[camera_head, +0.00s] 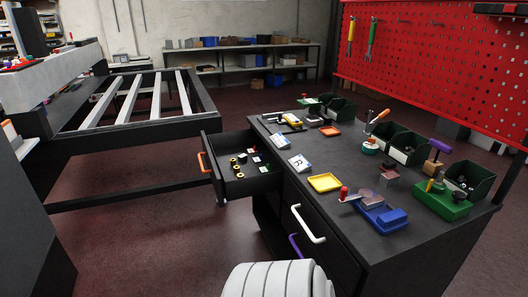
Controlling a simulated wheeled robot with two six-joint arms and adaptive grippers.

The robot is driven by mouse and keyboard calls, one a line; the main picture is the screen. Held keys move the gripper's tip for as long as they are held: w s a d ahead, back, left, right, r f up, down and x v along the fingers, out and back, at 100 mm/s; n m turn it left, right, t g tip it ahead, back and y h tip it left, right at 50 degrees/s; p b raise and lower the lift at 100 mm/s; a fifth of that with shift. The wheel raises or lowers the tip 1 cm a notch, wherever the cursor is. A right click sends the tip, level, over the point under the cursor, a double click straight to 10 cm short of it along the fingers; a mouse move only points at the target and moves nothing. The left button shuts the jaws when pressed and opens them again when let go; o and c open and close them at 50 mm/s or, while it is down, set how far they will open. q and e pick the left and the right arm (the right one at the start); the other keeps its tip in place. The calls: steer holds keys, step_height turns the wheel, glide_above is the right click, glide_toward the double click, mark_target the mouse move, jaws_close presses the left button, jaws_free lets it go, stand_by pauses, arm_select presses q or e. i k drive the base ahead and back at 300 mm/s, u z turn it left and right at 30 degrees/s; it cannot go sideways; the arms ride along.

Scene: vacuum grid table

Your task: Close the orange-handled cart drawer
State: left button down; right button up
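The black cart (349,221) stands at the right. Its top drawer (217,180) is pulled out toward the left. The orange handle (203,161) is on the drawer's front face, at the left end, with nothing touching it. Small dark, yellow and white parts lie in the open drawer. A white handle (308,225) and a purple handle (297,246) are on the cart's nearer fronts, which look closed. Neither of my grippers shows in the head view.
The cart top holds a yellow tray (325,182), green bins (406,146), a blue vise (383,215) and tools. A red pegboard (440,65) rises behind. A black slatted frame (130,140) stands left. Red floor (160,225) lies clear before the drawer.

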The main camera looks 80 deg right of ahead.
mark_target(219, 150)
steer(key=z, duration=0.9)
steer(key=i, duration=0.8)
steer(key=z, duration=1.6)
steer(key=k, duration=0.6)
steer(key=z, duration=0.7)
steer(key=i, duration=1.05)
steer(key=u, duration=0.1)
